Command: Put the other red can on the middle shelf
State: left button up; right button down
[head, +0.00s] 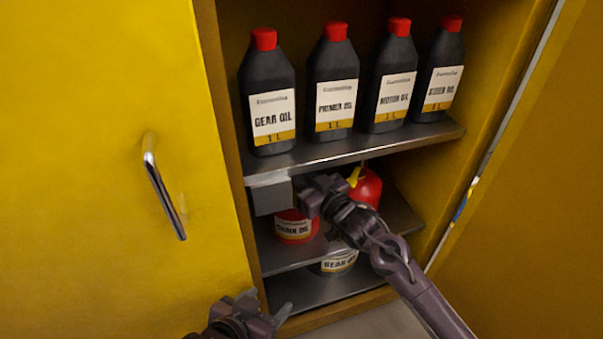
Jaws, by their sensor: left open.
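A red can (294,229) with a white and yellow label stands on the middle shelf (287,256) of the open yellow cabinet; its top is partly hidden. A second red container (369,188) with a yellow spout is behind my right arm, to the right. My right gripper (304,190) is inside the cabinet, just under the upper shelf and above the labelled red can. Its fingertips are dark and crowded, so I cannot tell its jaws or whether it touches anything. My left gripper (262,306) is open and empty, low in front of the cabinet.
Several black bottles with red caps (272,95) stand on the upper shelf (354,147). A grey block (271,194) hangs at its front left. The closed left door has a handle (165,196); the right door (527,190) is open.

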jog(key=shift+r, duration=0.25)
jog(key=c, duration=1.8)
grip_release()
jog(key=shift+f, duration=0.3)
pick_arm(q)
jog(key=shift+r, duration=0.1)
pick_arm(e)
jog(key=o, duration=0.4)
jog(key=shift+o, duration=0.2)
jog(key=shift+r, duration=0.15)
